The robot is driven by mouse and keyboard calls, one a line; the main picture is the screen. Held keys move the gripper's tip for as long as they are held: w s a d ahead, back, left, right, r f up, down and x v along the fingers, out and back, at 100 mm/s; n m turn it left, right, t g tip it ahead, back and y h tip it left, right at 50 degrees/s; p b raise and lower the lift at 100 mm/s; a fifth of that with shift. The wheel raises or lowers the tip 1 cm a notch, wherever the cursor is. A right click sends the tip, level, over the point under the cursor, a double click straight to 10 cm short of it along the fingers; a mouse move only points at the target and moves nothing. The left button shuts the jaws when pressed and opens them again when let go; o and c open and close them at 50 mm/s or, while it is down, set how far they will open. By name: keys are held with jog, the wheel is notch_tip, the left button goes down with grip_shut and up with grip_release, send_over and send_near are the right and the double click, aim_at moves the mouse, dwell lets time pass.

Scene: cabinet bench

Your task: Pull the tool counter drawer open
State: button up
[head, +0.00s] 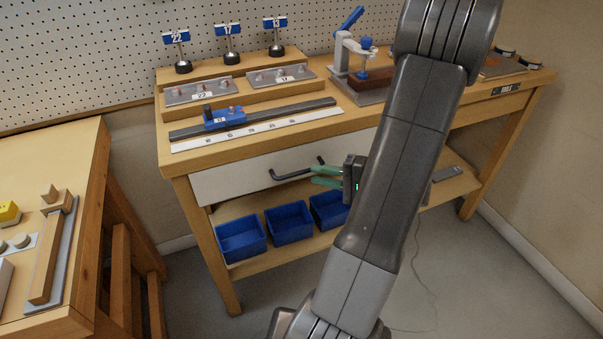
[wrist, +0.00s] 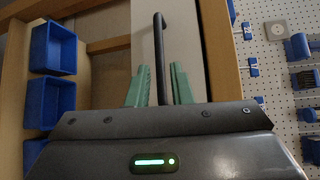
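The tool counter (head: 300,125) is a wooden bench with a white drawer front (head: 235,181) under its top. The drawer looks shut, its front roughly in line with the bench frame. A dark bar handle (head: 292,174) sits on the drawer front. My gripper (head: 322,176) is at the handle's right part, with green fingers. In the wrist view, the handle (wrist: 160,50) runs between the two fingertips (wrist: 159,75), with a gap visible on each side. The fingers are open. My arm hides the drawer's right part in the head view.
Blue bins (head: 289,222) stand on the shelf below the drawer. A blue-slider rail (head: 226,118), a ruler strip (head: 255,131) and a clamp press (head: 358,62) are on the counter. Another wooden table (head: 82,160) stands at left. Floor in front is clear.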

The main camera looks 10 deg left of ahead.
aim_at(301, 172)
jog(key=x, duration=0.5)
jog(key=shift+w+a, duration=0.1)
jog(key=shift+a, duration=0.2)
grip_shut()
